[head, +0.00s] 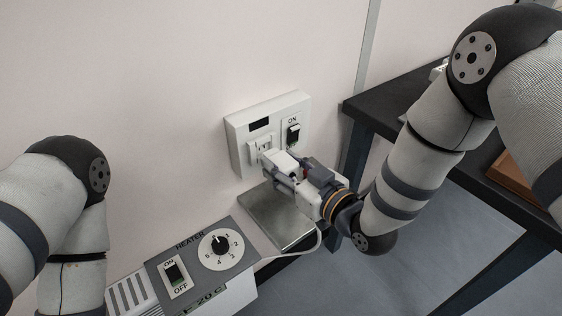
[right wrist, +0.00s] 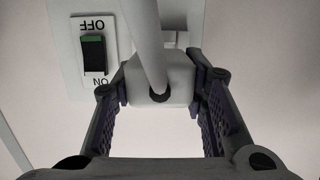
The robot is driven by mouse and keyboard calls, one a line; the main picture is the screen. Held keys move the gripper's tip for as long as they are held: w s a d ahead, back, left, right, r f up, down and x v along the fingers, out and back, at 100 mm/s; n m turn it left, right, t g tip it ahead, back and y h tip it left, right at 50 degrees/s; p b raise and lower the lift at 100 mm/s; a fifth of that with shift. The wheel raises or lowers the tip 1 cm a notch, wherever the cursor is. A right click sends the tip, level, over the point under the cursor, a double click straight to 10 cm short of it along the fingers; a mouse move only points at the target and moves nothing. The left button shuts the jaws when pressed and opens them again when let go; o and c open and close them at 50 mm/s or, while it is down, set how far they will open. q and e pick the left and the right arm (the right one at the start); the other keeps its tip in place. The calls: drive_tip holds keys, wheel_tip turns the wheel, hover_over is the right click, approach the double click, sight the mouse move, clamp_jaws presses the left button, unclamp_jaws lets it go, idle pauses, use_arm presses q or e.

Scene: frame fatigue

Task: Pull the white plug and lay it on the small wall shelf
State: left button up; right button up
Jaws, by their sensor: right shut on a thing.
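The white plug (head: 279,160) is at the wall socket box (head: 240,150), in front of its outlet. I cannot tell whether its pins are seated. My right gripper (head: 285,172) is shut on the plug. In the right wrist view, the plug (right wrist: 177,88) sits between the two fingers of the gripper (right wrist: 160,90), and its white cord runs toward the camera. The small wall shelf (head: 272,222), a bare grey metal plate, is just below the socket box and partly hidden by my right gripper. My left arm shows at the left, but its gripper is outside the picture.
The socket box has a black rocker switch (head: 293,134) marked ON; it also shows in the right wrist view (right wrist: 93,55). A heater (head: 200,262) with a dial and switch stands below left of the shelf. A dark table (head: 405,90) stands at the right.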

sight(292, 172)
drive_tip(key=p+v, duration=0.1)
drive_tip(key=v, duration=0.2)
drive_tip(key=shift+s+d, duration=0.15)
drive_tip(key=shift+s+d+f, duration=0.15)
drive_tip(key=shift+s+f, duration=0.05)
drive_tip(key=shift+s, duration=0.05)
use_arm(q)
drive_tip(key=shift+w+r+t, duration=0.3)
drive_tip(key=shift+w+r, duration=0.5)
drive_tip(key=shift+s, duration=0.1)
use_arm(e)
drive_tip(key=shift+f, duration=0.1)
